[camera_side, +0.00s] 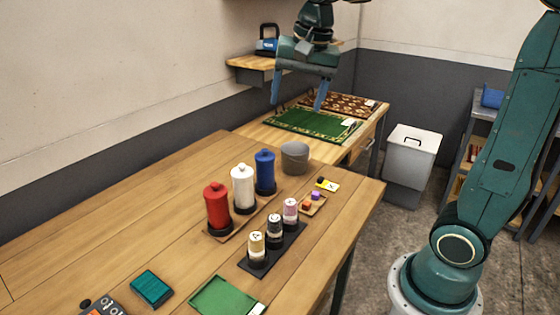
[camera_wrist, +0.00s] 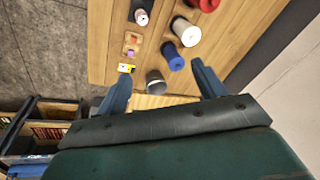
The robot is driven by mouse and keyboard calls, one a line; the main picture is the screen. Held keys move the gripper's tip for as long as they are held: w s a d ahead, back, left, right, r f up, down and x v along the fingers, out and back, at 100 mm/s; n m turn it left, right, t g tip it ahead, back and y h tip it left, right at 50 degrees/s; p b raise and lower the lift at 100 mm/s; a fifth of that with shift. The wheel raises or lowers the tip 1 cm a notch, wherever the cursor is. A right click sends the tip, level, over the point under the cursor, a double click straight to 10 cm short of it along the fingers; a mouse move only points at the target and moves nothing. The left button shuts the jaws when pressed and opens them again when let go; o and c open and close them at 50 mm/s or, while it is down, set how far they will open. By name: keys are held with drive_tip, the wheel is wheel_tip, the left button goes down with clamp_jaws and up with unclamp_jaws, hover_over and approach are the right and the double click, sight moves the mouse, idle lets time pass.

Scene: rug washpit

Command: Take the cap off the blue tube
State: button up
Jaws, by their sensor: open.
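The blue tube (camera_side: 265,174) stands upright at the far end of a row on a wooden base (camera_side: 232,229), beside a white tube (camera_side: 243,190) and a red tube (camera_side: 217,208). Its blue cap (camera_side: 265,155) is on its top. In the wrist view the blue tube (camera_wrist: 172,56) shows from above, between the white tube (camera_wrist: 187,33) and a grey cup. My gripper (camera_side: 296,107) is open and empty, high above the table's far end. In the wrist view my gripper's fingers (camera_wrist: 165,87) are spread wide, with the blue tube ahead of them.
A grey cup (camera_side: 295,158) stands close beside the blue tube. Several small bottles on a black tray (camera_side: 272,252) stand in front. A small wooden tray (camera_side: 314,207) with colored blocks is to the right. The table's left side is clear.

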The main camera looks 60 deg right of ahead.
drive_tip(key=w+d+f+m+g, duration=0.1)
drive_tip(key=w+d+m, duration=0.15)
drive_tip(key=w, duration=0.25)
drive_tip(key=w+d+f+m, duration=0.1)
drive_tip(key=w+d+m, duration=0.1)
drive_tip(key=w+m, duration=0.15)
drive_tip(key=m+g, duration=0.2)
drive_tip(key=m, duration=0.3)
hover_over(265, 149)
wheel_tip(265, 149, down, 5)
drive_tip(key=shift+f, duration=0.1)
drive_tip(key=shift+f, duration=4.2)
drive_tip(key=shift+f, duration=2.6)
drive_tip(key=shift+f, duration=0.1)
clamp_jaws()
